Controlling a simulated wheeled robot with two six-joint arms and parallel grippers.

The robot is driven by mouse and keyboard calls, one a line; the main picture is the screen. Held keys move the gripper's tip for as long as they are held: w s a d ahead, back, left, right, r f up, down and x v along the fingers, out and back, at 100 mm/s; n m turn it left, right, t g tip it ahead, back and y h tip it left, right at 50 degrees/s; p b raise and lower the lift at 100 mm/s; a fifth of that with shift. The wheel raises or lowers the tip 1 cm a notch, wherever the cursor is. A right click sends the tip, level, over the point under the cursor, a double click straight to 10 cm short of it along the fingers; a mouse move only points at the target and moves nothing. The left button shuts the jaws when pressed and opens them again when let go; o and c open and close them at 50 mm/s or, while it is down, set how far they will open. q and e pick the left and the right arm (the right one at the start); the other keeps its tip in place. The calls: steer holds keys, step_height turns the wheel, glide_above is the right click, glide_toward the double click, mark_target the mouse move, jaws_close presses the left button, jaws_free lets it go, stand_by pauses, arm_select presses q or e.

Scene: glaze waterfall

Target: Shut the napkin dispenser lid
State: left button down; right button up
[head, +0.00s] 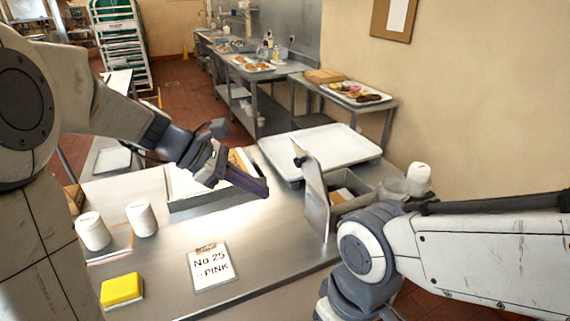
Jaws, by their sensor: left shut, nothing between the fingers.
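The napkin dispenser (352,204) is a grey metal box on the steel counter, right of centre, with light and brown contents inside. Its lid (316,196) is open and stands nearly upright, slightly tilted, on the box's left side. My left gripper (262,188) is shut and empty, above the counter to the left of the lid and apart from it. My right arm comes in from the right and bends down in front of the dispenser, hiding part of the area there; its gripper is out of view.
A white tray (345,139) lies behind the dispenser. A shallow box (180,201) is under my left gripper. White cups (93,231), a yellow sponge (121,290) and a "No 25 PINK" card (211,268) are at the front left. Clear containers stand right of the dispenser.

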arm_select(q)
steer(key=w+a+r+n+t+h, duration=0.1)
steer(key=w+a+r+n+t, duration=0.15)
steer(key=w+a+n, duration=0.35)
steer(key=w+d+r+p+x, duration=0.1)
steer(key=r+p+x, duration=0.1)
steer(key=x, duration=0.9)
steer(key=shift+d+m+t+p, duration=0.35)
steer(key=shift+m+p, duration=0.05)
steer(key=shift+p, duration=0.1)
steer(key=shift+w, duration=0.1)
